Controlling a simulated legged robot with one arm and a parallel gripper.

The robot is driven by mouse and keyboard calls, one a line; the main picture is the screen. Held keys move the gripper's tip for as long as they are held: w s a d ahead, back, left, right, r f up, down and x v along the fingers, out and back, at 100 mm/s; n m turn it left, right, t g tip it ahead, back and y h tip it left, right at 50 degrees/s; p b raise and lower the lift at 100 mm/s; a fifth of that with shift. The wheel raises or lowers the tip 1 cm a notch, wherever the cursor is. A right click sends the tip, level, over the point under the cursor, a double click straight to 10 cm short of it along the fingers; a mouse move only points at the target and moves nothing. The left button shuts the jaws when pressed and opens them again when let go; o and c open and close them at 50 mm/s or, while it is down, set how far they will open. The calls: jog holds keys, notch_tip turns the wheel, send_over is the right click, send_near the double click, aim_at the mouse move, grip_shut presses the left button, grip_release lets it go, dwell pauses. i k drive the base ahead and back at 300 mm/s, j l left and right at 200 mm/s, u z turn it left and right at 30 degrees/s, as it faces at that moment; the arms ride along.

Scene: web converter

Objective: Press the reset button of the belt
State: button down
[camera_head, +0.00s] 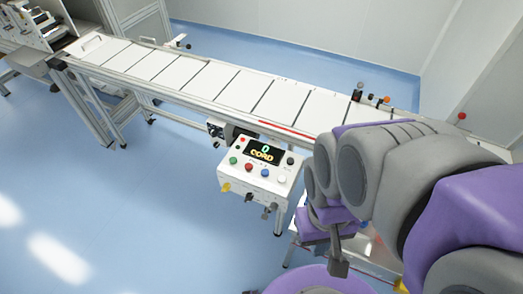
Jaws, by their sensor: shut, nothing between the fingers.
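The conveyor belt (230,87) runs from the upper left to the right, with white panels split by dark lines. A white control box (236,180) hangs on its near side. The box has a dark display (265,154) with lit characters. Below the display are a green button (233,161), a red button (248,167), a blue button (265,173) and a white button (282,179). No label tells which one is reset. My gripper (339,268) is shut and empty, pointing down, to the right of and nearer than the box. It is apart from the buttons.
A machine (40,30) stands at the upper left. The blue floor (130,220) left of the box is clear.

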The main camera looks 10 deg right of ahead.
aim_at(265, 172)
jog(key=i+j, duration=0.1)
jog(key=j, duration=0.8)
jog(key=i+j, duration=0.1)
jog(key=j, duration=0.8)
jog(key=z, duration=0.05)
